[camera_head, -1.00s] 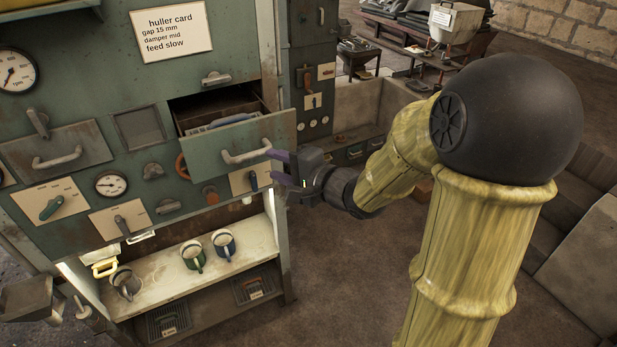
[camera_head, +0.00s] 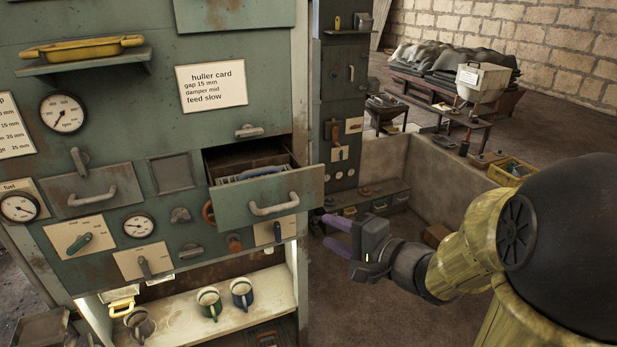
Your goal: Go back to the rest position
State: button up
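My gripper (camera_head: 330,232) is at the right of the green cabinet, a little right of and below an open drawer (camera_head: 284,192). Its two purple fingers point left and stand apart, with nothing seen between them. The fingers are clear of the drawer's pale handle (camera_head: 274,206). The drawer is pulled out, and something with a bluish-grey edge lies inside it. My yellow arm reaches in from the lower right.
The cabinet front (camera_head: 130,75) carries gauges, levers and knobs. Several mugs, one of them blue (camera_head: 242,293), stand on the lit shelf below. A low wall (camera_head: 445,180) stands behind my arm. A table with a white bin (camera_head: 482,82) is farther back.

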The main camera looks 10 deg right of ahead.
jog(key=d+f+n+g+h+b, duration=0.25)
jog(key=d+f+n+h, duration=0.35)
jog(key=f+h, duration=0.4)
jog(key=s+a+f+n+g, duration=0.2)
jog(key=s+f+n+g, duration=0.3)
jog(key=s, duration=0.5)
notch_tip(320, 180, down, 3)
jog(key=shift+s+a+g, duration=0.15)
jog(key=shift+s+g, duration=0.2)
jog(key=shift+g, duration=0.8)
jog(key=shift+w, duration=0.1)
